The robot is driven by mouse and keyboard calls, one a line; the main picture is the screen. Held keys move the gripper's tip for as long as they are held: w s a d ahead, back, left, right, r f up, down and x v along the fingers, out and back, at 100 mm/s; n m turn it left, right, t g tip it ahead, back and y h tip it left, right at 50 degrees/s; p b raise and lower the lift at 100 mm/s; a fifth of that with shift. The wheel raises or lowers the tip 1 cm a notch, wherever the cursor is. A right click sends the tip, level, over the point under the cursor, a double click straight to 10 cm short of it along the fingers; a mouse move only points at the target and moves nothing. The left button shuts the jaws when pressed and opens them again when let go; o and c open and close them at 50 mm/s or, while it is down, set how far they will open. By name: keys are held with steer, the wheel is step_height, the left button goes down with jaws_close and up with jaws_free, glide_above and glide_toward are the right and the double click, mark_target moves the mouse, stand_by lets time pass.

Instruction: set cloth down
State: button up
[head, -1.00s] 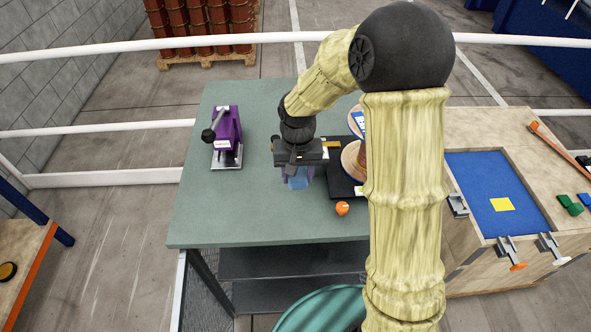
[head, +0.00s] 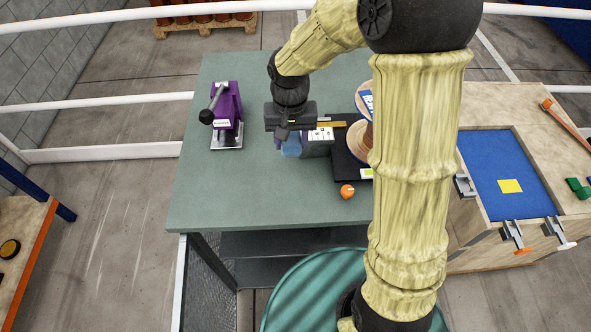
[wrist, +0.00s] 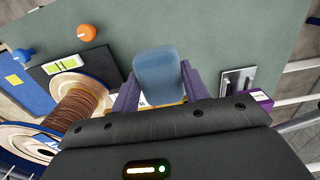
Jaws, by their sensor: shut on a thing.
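The blue cloth (head: 292,149) is between the fingers of my gripper (head: 291,143), over the green-grey table (head: 240,190). In the wrist view the cloth (wrist: 160,72) is a rounded light-blue piece sticking out past the purple fingers of my gripper (wrist: 161,82). My gripper is shut on it and points down. Whether the cloth touches the table top is hard to tell. My wrist hides part of it in the head view.
A purple lever press (head: 228,110) stands to the left. A grey labelled box (head: 319,140), a black base with a copper-wound spool (wrist: 78,108) and an orange knob (head: 347,191) are to the right.

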steer(key=p, duration=0.2)
glide_above(292, 183)
step_height(292, 183, down, 12)
steer(key=shift+r, duration=0.1)
steer(key=shift+f+p, duration=0.55)
steer(key=shift+f, duration=1.6)
steer(key=shift+f, duration=0.2)
steer(key=o, duration=1)
steer(key=shift+r, duration=0.1)
steer(key=shift+c, duration=0.2)
step_height(292, 183, up, 12)
steer(key=b, duration=0.3)
steer(key=shift+r, duration=0.15)
steer(key=shift+a, duration=0.1)
